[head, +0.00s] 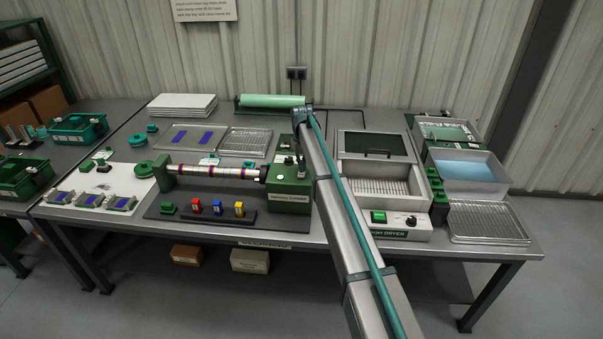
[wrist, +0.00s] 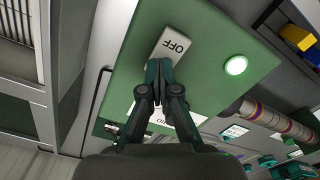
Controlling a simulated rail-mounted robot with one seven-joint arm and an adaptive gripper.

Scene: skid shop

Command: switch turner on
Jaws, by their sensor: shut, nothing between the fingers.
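The turner (head: 290,197) is a green box at the middle of the bench, with a striped rod (head: 215,172) reaching left from it. In the wrist view its green top panel (wrist: 205,25) fills the middle. A pale rocker switch (wrist: 175,43) on it shows the word OFF. My gripper (wrist: 158,68) is shut and empty, its tips at the near end of the switch. They cover part of the switch; I cannot tell whether they touch it or which way it is tilted. A round green lamp (wrist: 235,65) beside the switch looks bright. In the head view my arm hides part of the turner.
Red, blue and yellow blocks (head: 217,208) stand in front of the rod. A dryer (head: 385,195) with a green switch is right of my arm. Trays and a blue-filled basin (head: 468,167) are further right. A wire rack (head: 246,142) and a green roll (head: 270,101) lie behind.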

